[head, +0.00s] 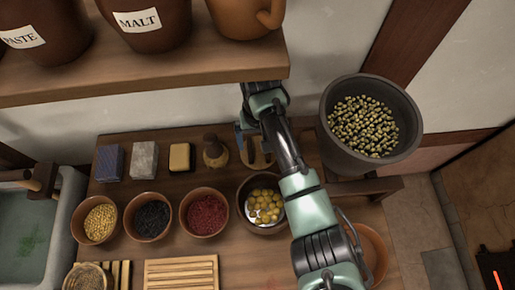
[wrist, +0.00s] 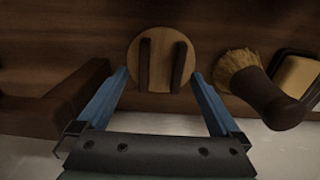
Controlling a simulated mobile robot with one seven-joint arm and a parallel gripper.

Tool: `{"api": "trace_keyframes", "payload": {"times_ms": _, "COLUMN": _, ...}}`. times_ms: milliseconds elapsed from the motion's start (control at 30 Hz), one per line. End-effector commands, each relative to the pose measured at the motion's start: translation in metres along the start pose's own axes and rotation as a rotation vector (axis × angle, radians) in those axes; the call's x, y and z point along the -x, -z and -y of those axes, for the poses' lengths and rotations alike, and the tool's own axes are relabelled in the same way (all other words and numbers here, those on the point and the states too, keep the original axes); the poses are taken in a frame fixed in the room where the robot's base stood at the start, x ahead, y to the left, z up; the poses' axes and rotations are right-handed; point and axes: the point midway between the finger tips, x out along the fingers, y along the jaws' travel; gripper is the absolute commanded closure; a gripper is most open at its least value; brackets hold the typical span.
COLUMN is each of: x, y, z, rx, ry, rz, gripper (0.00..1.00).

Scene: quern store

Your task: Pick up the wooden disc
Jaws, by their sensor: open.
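The wooden disc (wrist: 160,38) is round and pale, with two dark parallel bars on its face. It lies on the dark wooden table top (wrist: 70,38). In the head view only part of the disc (head: 262,160) shows, behind my arm at the back of the table. My gripper (wrist: 160,76) is open, its two blue fingers on either side of the disc's near part in the wrist view. Nothing is held between them. I cannot tell how high the fingertips are above the table.
A brush (head: 215,152) stands just left of the disc, with a yellow-topped block (head: 181,157) beyond it. A bowl of yellow balls (head: 264,204) is in front. A large grey bucket of pellets (head: 363,125) stands right. A shelf (head: 150,68) with jars overhangs behind.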

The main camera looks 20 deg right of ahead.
Motion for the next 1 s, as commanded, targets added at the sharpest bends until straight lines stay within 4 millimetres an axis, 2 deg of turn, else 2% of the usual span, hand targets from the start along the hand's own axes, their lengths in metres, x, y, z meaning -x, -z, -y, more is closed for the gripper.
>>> {"api": "trace_keyframes", "payload": {"times_ms": 33, "x": -0.009, "y": -0.001, "z": 0.000, "rx": -0.001, "ry": 0.000, "rz": 0.003, "gripper": 0.00}}
{"api": "trace_keyframes", "payload": {"times_ms": 167, "x": -0.021, "y": 0.000, "z": 0.000, "rx": 0.000, "ry": 0.001, "rz": 0.001, "gripper": 0.00}}
{"api": "trace_keyframes", "payload": {"times_ms": 433, "x": -0.022, "y": 0.000, "z": 0.001, "rx": 0.000, "ry": 0.002, "rz": -0.002, "gripper": 0.02}}
{"api": "trace_keyframes", "payload": {"times_ms": 867, "x": -0.022, "y": 0.000, "z": 0.001, "rx": 0.000, "ry": 0.002, "rz": -0.002, "gripper": 0.79}}
{"api": "trace_keyframes", "payload": {"times_ms": 900, "x": -0.021, "y": 0.000, "z": 0.001, "rx": 0.000, "ry": 0.002, "rz": -0.002, "gripper": 0.83}}
{"api": "trace_keyframes", "payload": {"times_ms": 1000, "x": -0.021, "y": 0.000, "z": 0.001, "rx": 0.000, "ry": 0.002, "rz": -0.002, "gripper": 0.83}}
